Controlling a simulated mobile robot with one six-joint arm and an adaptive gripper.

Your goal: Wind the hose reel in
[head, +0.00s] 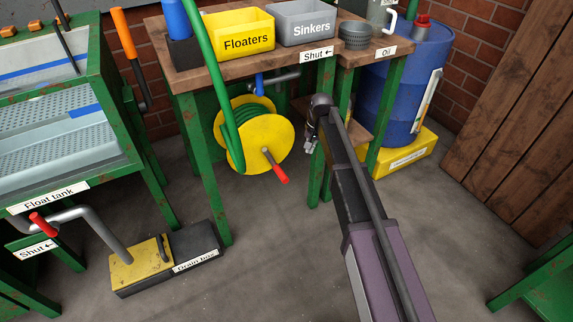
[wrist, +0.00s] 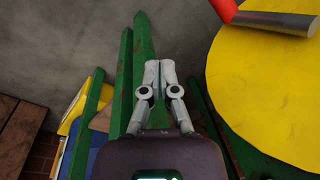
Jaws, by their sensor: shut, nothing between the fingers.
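The hose reel (head: 272,150) is a yellow disc-sided drum under the workbench in the head view, with green hose wound on its core. Its near disc also fills the right of the wrist view (wrist: 270,90). A crank handle with a red grip (head: 280,174) sticks out from the near disc; the grip shows at the top right of the wrist view (wrist: 224,8). Green hose (head: 222,95) runs up from the reel past the bench edge. My gripper (head: 309,147) is right of the reel, apart from the handle. In the wrist view my gripper (wrist: 159,66) is shut and empty.
The wooden workbench (head: 225,72) carries a yellow Floaters bin (head: 238,22) and a grey Sinkers bin (head: 312,9). Its green legs stand beside my gripper. A blue drum (head: 400,100) is at right, the float tank at left, and a drain box (head: 195,247) on the floor.

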